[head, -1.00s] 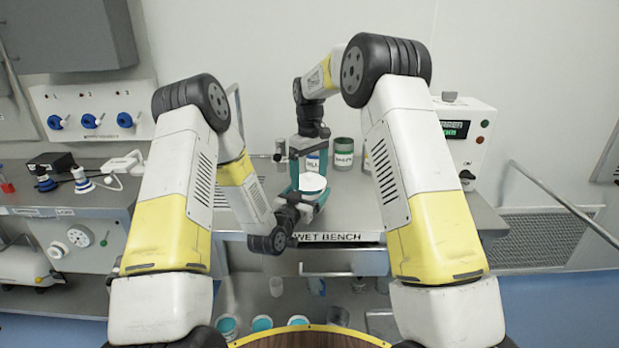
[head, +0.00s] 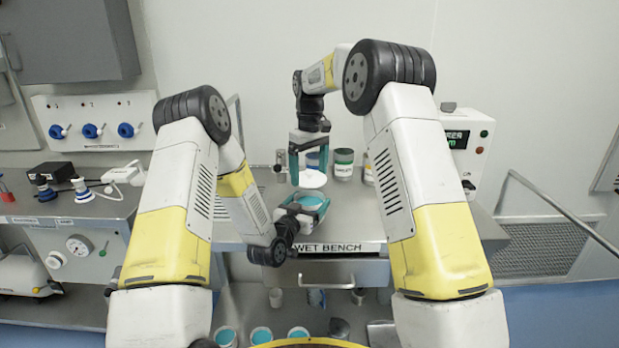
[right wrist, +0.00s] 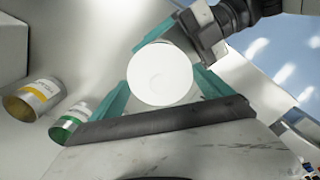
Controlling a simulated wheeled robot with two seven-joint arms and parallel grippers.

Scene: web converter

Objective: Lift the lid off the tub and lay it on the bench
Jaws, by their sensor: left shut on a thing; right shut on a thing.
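The lid (head: 312,179) is a white disc held level between the teal fingers of my right gripper (head: 310,176). It hangs above the tub with a gap between them. In the right wrist view the lid (right wrist: 160,75) sits between both teal fingers and hides the tub. The tub (head: 309,200) shows an open top with teal inside, over the bench's front part. My left gripper (head: 306,205) is shut around the tub from the left side. In the right wrist view part of the left gripper (right wrist: 203,35) shows beside the lid.
The wet bench (head: 370,222) has free room to the right of the tub. Behind stand a green-labelled jar (head: 343,163), a blue-labelled one (head: 313,161) and a yellow-labelled one (head: 368,172), partly hidden by my right arm. A box with a green display (head: 457,138) stands at back right.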

